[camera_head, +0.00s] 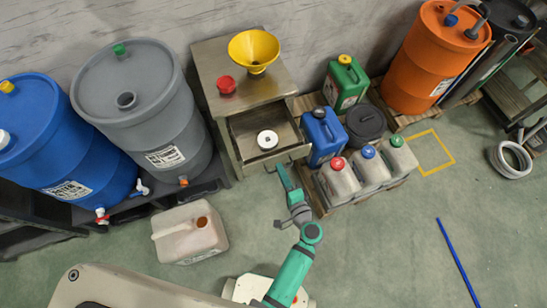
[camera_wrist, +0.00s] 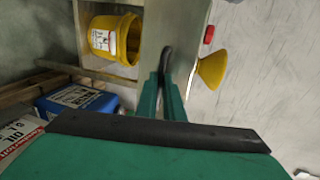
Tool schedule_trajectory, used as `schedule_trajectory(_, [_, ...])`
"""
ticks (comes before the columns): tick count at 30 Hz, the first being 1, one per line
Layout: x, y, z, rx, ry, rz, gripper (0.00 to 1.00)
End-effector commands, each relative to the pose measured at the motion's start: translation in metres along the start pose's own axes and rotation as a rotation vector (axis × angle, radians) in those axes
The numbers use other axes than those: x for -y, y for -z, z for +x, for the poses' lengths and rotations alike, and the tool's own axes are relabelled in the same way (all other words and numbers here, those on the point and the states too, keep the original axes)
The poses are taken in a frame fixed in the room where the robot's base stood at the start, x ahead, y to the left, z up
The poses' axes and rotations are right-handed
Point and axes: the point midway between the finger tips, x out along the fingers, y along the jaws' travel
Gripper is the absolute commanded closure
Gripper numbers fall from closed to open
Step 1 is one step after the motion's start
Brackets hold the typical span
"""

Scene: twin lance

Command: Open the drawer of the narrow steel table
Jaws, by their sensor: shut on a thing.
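The narrow steel table (camera_head: 210,62) stands against the wall between the grey drum and the pallet of canisters. Its drawer (camera_head: 240,134) is pulled out, with the inside showing and a round white item (camera_head: 267,140) in it. My gripper (camera_head: 282,168) is at the drawer's front edge. In the wrist view my gripper (camera_wrist: 163,78) is shut on the dark drawer handle (camera_wrist: 166,59), in front of the steel drawer front (camera_wrist: 160,25). The fingers partly hide the handle.
A yellow funnel (camera_head: 253,47) and red lid (camera_head: 226,84) are on the tabletop. The grey drum (camera_head: 135,100) is left, a blue canister (camera_head: 323,138) right, and a beige canister (camera_head: 188,234) on the floor front left. A yellow bucket (camera_wrist: 114,38) shows in the wrist view.

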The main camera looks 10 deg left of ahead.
Motion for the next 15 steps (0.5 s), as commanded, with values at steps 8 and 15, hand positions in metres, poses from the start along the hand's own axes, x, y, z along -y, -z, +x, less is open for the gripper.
schedule_trajectory(8, [-0.003,0.008,-0.024,-0.017,0.003,-0.003,1.0])
schedule_trajectory(15, [-0.003,0.009,-0.028,-0.02,0.003,-0.003,1.0])
